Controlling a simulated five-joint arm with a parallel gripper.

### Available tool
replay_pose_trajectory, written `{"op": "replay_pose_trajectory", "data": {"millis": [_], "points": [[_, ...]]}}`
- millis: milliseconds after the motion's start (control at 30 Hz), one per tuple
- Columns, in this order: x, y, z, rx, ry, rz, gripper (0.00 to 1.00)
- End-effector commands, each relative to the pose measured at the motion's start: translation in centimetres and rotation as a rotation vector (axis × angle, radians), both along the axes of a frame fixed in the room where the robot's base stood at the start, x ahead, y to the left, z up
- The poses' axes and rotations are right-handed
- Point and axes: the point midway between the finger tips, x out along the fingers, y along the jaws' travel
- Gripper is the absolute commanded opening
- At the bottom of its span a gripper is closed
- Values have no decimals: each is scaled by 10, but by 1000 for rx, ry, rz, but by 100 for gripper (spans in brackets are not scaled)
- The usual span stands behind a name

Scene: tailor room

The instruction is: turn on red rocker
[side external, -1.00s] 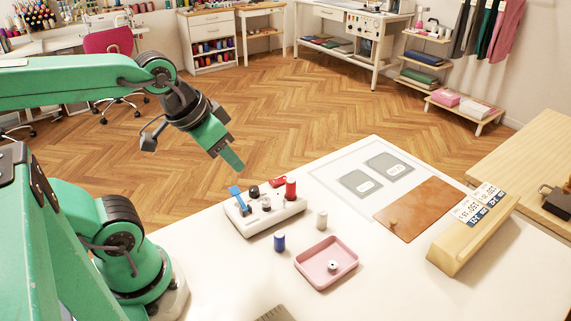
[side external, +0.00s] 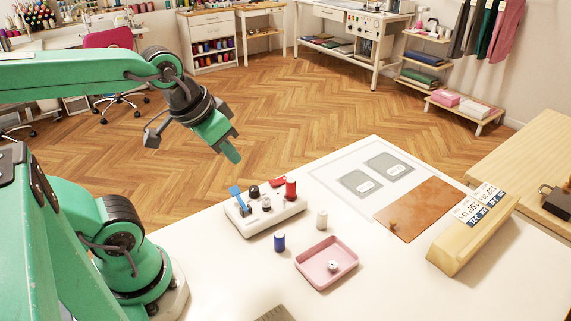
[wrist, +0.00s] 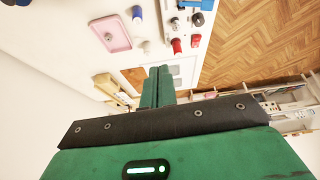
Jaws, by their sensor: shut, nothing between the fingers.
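The white control box (side external: 262,217) stands on the table with a blue lever (side external: 237,198), dark knobs and red parts on it. A low red piece that looks like the rocker (side external: 278,181) sits at its far edge, beside a taller red cylinder (side external: 291,190). In the wrist view the box is at the top, with the likely rocker (wrist: 195,40) and red cylinder (wrist: 176,46) at its lower end. I cannot tell the rocker's position. My gripper (side external: 236,158) is shut and empty, above and behind the box, apart from it; its fingers (wrist: 159,70) also show in the wrist view.
A blue spool (side external: 280,242), a white spool (side external: 322,220) and a pink tray (side external: 300,263) stand in front of the box. A brown mat (side external: 425,205) and a wooden block with labels (side external: 460,250) lie to the right. The space above the box is clear.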

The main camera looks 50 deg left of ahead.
Motion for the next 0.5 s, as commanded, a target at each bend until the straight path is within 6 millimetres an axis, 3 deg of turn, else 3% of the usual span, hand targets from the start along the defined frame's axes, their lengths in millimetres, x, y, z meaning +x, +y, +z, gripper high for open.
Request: {"op": "replay_pose_trajectory", "data": {"millis": [500], "points": [[48, 18, 13, -125, 151, 350, 0]]}}
